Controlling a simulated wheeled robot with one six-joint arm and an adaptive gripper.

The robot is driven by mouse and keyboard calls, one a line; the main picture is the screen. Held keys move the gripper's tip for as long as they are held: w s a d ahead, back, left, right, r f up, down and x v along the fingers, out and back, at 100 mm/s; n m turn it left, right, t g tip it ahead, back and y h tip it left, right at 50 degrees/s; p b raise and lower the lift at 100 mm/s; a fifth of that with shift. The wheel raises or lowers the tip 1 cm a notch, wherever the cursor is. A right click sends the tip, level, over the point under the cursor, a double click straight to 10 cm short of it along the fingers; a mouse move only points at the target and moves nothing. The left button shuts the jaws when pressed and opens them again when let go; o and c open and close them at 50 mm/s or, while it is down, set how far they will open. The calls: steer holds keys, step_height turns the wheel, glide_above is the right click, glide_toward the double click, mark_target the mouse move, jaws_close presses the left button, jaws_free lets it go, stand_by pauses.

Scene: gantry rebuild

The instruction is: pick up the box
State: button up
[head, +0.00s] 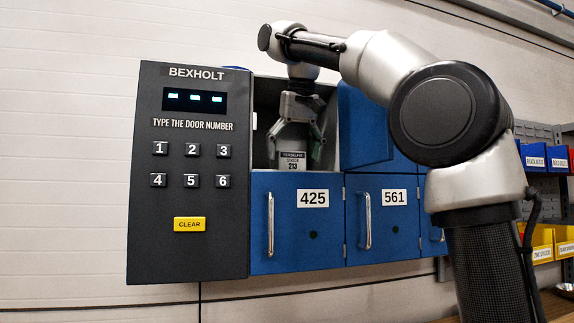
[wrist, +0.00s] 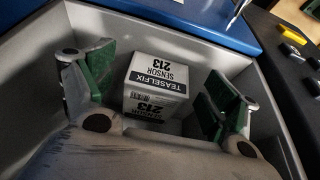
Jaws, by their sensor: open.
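The box (wrist: 157,85) is small and white with a dark band, labelled "TEASELFIX SENSOR 213". It stands inside an open grey locker compartment (wrist: 38,75). In the head view the box (head: 292,161) shows low in the upper compartment, partly behind my gripper. My gripper (head: 300,150) reaches down into the compartment. In the wrist view my gripper (wrist: 154,85) is open, with one green-padded finger on each side of the box and visible gaps between the pads and the box. The lower part of the box is hidden by the gripper body.
The compartment walls are close around my gripper. A blue door (head: 363,130) stands open at the right of the compartment. Closed doors 425 (head: 290,240) and 561 (head: 385,235) are below. A black keypad panel (head: 190,255) is at the left. Shelf bins (head: 535,157) are at the far right.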

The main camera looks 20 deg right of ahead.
steer(key=shift+w+f, duration=0.25)
steer(key=shift+f, duration=0.3)
steer(key=c, duration=1.3)
